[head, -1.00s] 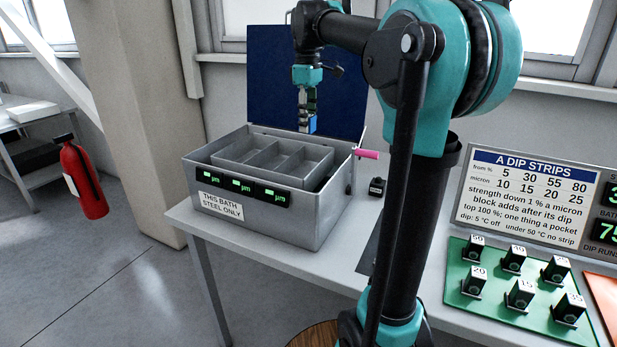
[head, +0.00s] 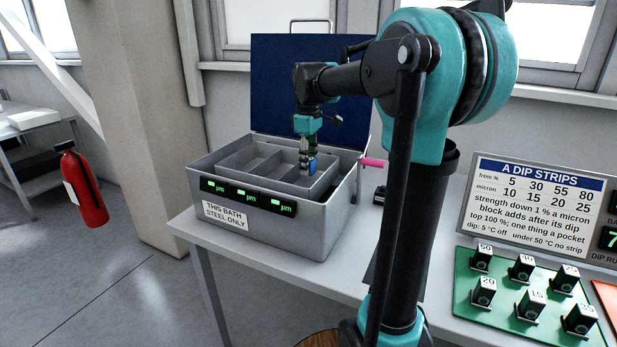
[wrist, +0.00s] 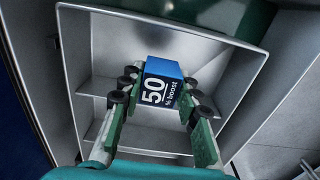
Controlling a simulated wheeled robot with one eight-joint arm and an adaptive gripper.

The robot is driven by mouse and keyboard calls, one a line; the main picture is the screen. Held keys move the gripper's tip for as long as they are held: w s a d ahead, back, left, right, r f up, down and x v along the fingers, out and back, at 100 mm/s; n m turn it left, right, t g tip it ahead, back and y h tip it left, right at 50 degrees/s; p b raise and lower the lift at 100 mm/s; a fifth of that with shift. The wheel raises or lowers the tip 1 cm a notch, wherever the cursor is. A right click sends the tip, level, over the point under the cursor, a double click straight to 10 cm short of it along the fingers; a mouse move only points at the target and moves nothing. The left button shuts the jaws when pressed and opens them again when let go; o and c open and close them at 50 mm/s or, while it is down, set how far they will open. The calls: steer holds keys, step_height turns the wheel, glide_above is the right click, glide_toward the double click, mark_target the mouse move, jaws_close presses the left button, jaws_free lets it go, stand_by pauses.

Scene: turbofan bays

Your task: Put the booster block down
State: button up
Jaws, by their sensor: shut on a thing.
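The booster block (wrist: 163,85) is blue with a dark label reading "50 % boost" in the wrist view. My gripper (wrist: 160,98) is shut on it, with a finger on each side. In the head view my gripper (head: 306,160) points down into the right part of the grey bath (head: 320,228), and the block (head: 312,166) shows as a small blue patch. Below the block the wrist view shows a bare metal pocket with walls around it. I cannot tell whether the block touches the pocket floor.
The bath's inner tray has several pockets, and its blue lid (head: 285,90) stands open behind. A pink-handled lever (head: 373,162) sticks out at the bath's right. A green board (head: 490,310) with several numbered blocks and a dip strips sign (head: 535,205) are at right.

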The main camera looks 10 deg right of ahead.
mark_target(309, 187)
steer(key=shift+f, duration=2.2)
steer(key=o, duration=1.2)
steer(key=shift+f, duration=0.15)
step_height(309, 187, up, 12)
steer(key=shift+r, duration=0.2)
